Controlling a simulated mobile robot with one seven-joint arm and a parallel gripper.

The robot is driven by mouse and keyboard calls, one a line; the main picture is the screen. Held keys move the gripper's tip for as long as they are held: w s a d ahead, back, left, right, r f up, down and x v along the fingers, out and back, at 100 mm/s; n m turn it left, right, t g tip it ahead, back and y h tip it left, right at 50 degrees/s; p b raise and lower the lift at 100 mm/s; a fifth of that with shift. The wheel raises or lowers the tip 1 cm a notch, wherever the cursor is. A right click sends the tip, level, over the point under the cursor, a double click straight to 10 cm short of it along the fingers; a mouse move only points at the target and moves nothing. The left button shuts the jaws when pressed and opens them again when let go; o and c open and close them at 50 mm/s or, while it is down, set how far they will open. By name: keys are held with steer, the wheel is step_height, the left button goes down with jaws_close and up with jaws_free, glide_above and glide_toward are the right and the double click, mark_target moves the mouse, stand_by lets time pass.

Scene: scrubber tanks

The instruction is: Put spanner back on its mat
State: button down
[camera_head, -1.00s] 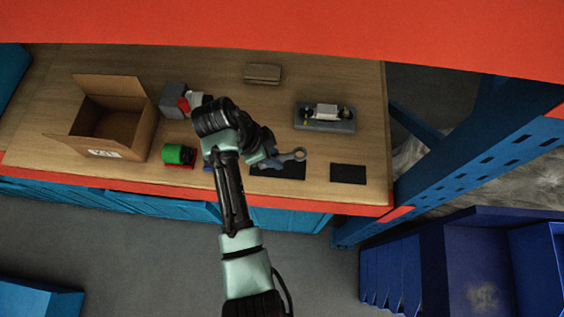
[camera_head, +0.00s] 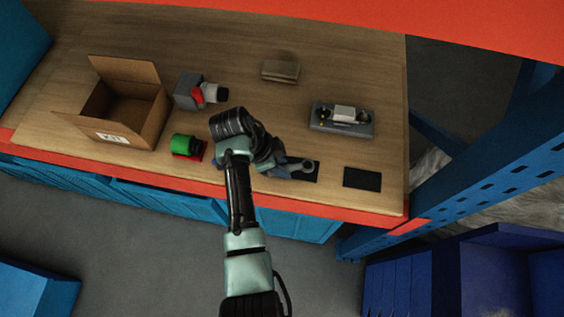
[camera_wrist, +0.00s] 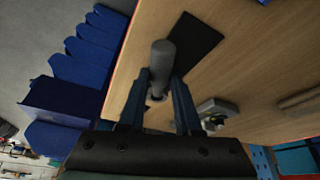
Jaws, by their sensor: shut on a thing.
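The grey spanner (camera_head: 303,166) is in my gripper (camera_head: 279,164), its ring end pointing right in the head view. My gripper is shut on it; in the wrist view the gripper (camera_wrist: 160,95) has the spanner's rounded grey end (camera_wrist: 162,58) standing out between its fingers. In the head view the spanner overlaps a black mat (camera_head: 311,177) near the table's front edge; whether it touches the mat I cannot tell. A second black mat (camera_head: 362,179) lies bare to the right. One dark mat (camera_wrist: 195,38) shows beyond the spanner in the wrist view.
An open cardboard box (camera_head: 117,108) stands at the left. A green item (camera_head: 187,144) on a red mat and a grey-and-red item (camera_head: 189,91) are near it. A brown block (camera_head: 281,70) and a grey tray (camera_head: 340,122) lie farther back. Blue rack posts (camera_head: 470,160) stand at the right.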

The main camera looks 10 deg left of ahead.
steer(key=shift+f, duration=0.4)
steer(key=shift+f+b, duration=0.5)
steer(key=shift+f, duration=0.05)
steer(key=c, duration=0.5)
jaws_free()
steer(key=v, duration=1.3)
steer(key=shift+a, duration=0.1)
steer(key=shift+s+f, duration=0.1)
